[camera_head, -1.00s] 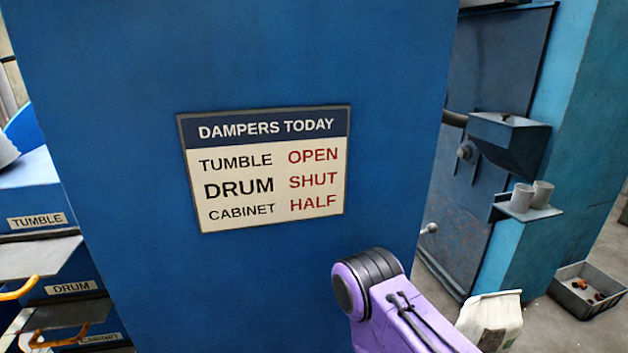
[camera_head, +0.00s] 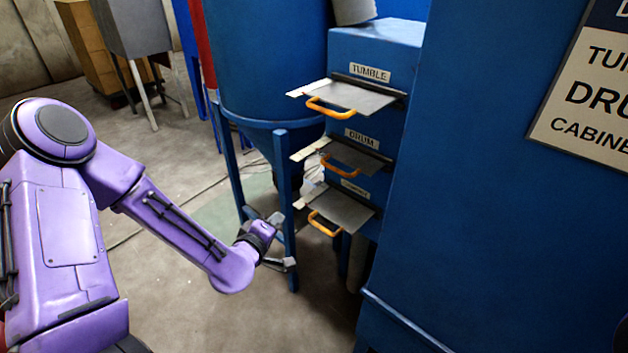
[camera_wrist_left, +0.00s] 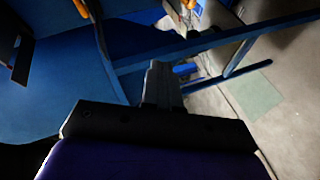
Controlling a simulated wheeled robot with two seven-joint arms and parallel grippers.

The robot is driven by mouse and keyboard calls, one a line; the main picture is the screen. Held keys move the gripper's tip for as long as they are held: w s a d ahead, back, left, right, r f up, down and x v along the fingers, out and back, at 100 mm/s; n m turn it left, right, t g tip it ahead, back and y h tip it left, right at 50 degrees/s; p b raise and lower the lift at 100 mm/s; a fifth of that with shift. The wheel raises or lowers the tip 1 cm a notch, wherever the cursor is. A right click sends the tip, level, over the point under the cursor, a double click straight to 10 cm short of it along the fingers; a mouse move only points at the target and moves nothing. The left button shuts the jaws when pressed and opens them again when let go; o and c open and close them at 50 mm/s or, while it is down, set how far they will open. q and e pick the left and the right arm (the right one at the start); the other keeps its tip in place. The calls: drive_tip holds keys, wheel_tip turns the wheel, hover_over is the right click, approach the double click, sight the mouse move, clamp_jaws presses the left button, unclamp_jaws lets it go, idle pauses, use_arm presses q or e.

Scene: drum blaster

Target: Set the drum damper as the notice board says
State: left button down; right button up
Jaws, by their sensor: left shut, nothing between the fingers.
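The drum damper is the middle grey plate (camera_head: 358,156) on the blue duct box, under the DRUM label (camera_head: 361,137). It sticks out to the left, with an orange handle (camera_head: 339,168) at its front. The notice board (camera_head: 597,95) is cut off at the right edge; its setting words are out of view now. A second ago it read DRUM SHUT. My left gripper (camera_head: 281,242) is shut and empty, low and left of the plates, near a blue stand leg and apart from the handles. The left wrist view shows its fingers (camera_wrist_left: 162,85). My right gripper is out of view.
The TUMBLE plate (camera_head: 357,97) is above and the lowest plate (camera_head: 342,207) below; both stick out with orange handles. Blue stand legs (camera_head: 284,185) stand left of the plates. A large blue panel (camera_head: 470,200) fills the right. Open floor (camera_head: 200,310) lies in front.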

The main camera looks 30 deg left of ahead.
use_arm(q)
wheel_tip(320, 180, up, 6)
drive_tip(key=w+d+n+t+h, duration=0.1)
drive_tip(key=n+t, duration=0.2)
drive_tip(key=t, duration=0.1)
drive_tip(key=w+d+r+p, duration=0.1)
drive_tip(key=w, duration=1.2)
drive_tip(key=shift+d+n+p, duration=0.3)
drive_tip(key=shift+d, duration=0.05)
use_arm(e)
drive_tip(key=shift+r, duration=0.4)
use_arm(q)
drive_tip(key=shift+w+r, duration=0.1)
